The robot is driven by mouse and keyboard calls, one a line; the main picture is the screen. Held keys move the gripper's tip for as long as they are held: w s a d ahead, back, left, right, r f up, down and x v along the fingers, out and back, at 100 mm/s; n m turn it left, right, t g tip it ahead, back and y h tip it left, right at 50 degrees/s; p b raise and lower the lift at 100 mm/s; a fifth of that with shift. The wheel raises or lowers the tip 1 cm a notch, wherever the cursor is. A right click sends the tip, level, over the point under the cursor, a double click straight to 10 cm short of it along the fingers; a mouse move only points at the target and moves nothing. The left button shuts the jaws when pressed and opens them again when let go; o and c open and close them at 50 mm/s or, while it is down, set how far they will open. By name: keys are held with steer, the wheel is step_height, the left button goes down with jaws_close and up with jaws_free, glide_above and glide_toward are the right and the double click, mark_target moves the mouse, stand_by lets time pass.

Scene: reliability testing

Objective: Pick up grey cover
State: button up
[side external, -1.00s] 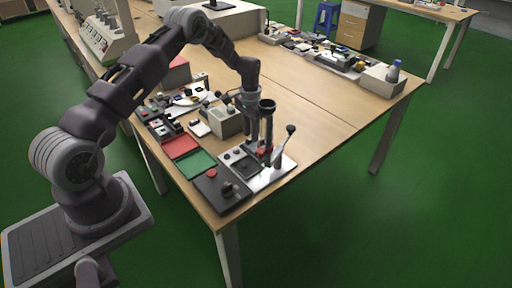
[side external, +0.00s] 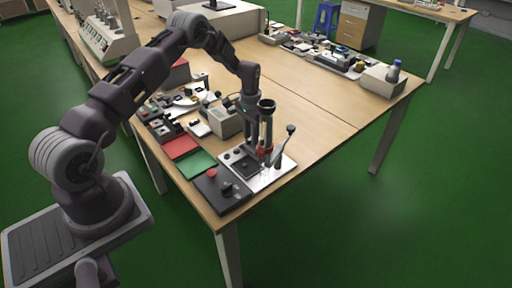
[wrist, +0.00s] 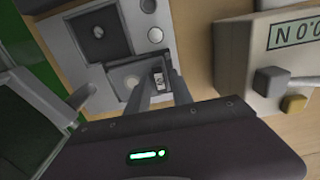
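A dark grey square piece, which may be the grey cover (wrist: 124,72), lies in a pale metal fixture in the wrist view. It carries a small black-and-white label. My gripper (wrist: 160,76) is over it with its two fingers apart, one on each side of the label. I cannot tell whether the fingers touch it. In the side external view my gripper (side external: 250,146) points down over the fixture (side external: 268,178) near the table's front corner. The piece between the fingers is too small to make out there.
A second dark square with a round mark (wrist: 98,32) is in the fixture. A beige box with a display (wrist: 292,38) stands close right of my gripper. A tall dark post (side external: 267,112) and a lever (side external: 284,145) rise beside it. Red and green mats (side external: 196,164) lie left.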

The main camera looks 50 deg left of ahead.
jaws_close()
steer(key=shift+r, duration=2.5)
steer(key=shift+r, duration=0.1)
